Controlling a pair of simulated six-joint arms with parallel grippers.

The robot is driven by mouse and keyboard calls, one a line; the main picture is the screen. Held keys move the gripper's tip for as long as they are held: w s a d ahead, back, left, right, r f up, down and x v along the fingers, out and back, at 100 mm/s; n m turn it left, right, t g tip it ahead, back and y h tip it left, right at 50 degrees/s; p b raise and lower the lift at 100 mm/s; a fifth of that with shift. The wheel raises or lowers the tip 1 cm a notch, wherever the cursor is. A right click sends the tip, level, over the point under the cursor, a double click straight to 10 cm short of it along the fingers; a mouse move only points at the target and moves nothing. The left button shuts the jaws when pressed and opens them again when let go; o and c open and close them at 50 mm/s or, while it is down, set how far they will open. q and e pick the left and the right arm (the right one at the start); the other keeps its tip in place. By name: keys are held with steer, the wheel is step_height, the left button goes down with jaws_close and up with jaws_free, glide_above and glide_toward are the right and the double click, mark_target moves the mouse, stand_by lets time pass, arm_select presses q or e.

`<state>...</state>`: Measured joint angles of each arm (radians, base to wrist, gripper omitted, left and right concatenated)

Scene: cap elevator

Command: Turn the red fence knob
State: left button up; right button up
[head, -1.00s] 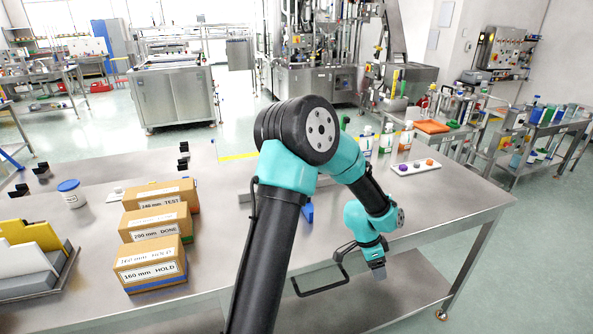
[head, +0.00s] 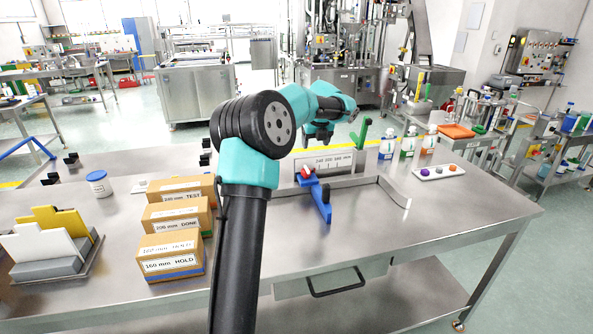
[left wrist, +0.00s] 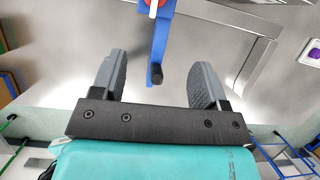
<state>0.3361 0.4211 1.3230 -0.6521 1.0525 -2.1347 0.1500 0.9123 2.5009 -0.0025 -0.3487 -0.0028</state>
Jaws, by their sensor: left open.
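The red knob (head: 306,173) sits at the top of the blue fence arm (head: 324,207), in front of the white millimetre scale on the table. In the left wrist view a bit of red (left wrist: 160,3) shows at the top edge, above the blue arm (left wrist: 159,40), which has a dark tip. My left gripper (head: 318,142) is above and behind the knob in the head view, apart from it. In the left wrist view its two grey fingers (left wrist: 158,66) are spread and empty, with the blue arm showing between them. My right gripper is not in view.
The white scale plate (head: 338,161) and a green upright piece (head: 363,133) stand behind the fence. Labelled boxes (head: 172,250) are at left. White bottles (head: 408,142) and a tray with coloured caps (head: 438,173) are at right. The front right tabletop is clear.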

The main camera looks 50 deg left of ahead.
mark_target(307, 168)
arm_select(q)
steer(key=shift+s+a+r+y, duration=0.2)
steer(key=shift+a+r+y, duration=0.1)
steer(key=shift+a+r, duration=0.2)
steer(key=shift+f, duration=0.1)
steer(key=x, duration=1.7)
steer(key=shift+f, duration=0.25)
steer(key=shift+c, duration=0.4)
steer(key=c, duration=0.8)
